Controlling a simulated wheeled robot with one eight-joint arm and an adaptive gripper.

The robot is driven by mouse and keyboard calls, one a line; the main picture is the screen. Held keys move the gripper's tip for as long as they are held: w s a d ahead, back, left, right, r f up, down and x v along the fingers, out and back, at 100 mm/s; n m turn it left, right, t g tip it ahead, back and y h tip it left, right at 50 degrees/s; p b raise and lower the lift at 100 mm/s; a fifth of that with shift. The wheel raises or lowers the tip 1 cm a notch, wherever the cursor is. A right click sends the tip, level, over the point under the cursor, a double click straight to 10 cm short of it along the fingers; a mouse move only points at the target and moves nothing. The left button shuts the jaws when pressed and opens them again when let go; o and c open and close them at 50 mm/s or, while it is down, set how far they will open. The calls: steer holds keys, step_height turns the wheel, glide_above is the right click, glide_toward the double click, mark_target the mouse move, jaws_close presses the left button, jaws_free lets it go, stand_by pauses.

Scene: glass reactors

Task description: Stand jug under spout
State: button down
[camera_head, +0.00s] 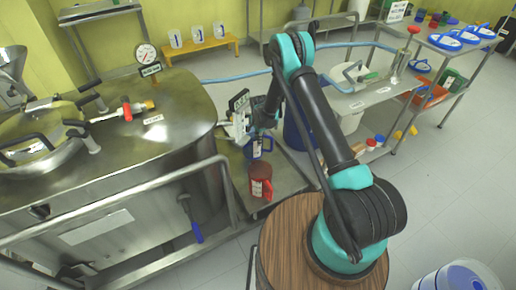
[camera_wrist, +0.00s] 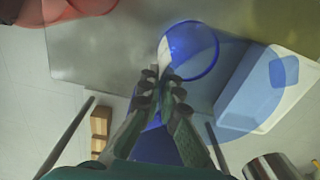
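A blue jug (camera_head: 258,148) stands on the low metal shelf beside the large steel vessel, partly behind my gripper. A red jug (camera_head: 261,184) with a white label stands nearer the front of that shelf. My gripper (camera_head: 245,135) is by the blue jug's upper part. A pale strip lies near the tips; contact cannot be told. The red jug shows at the top left (camera_wrist: 65,8). I cannot clearly make out a spout; the gripper area hides part of the vessel's side.
The steel vessel (camera_head: 150,140) with a gauge and a front rail fills the left. A blue barrel (camera_head: 298,128) stands right of the shelf. A side table (camera_head: 370,95) is beyond it.

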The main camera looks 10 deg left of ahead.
mark_target(258, 148)
steer(key=shift+s+a+f, duration=0.1)
steer(key=shift+a+f, duration=0.05)
steer(key=shift+f, duration=1.05)
steer(key=shift+s+a+f, duration=0.1)
steer(key=shift+f, duration=1.15)
steer(key=c, duration=1.7)
jaws_free()
step_height(258, 148, up, 12)
steer(key=shift+d+r, duration=0.1)
steer(key=shift+r, duration=0.1)
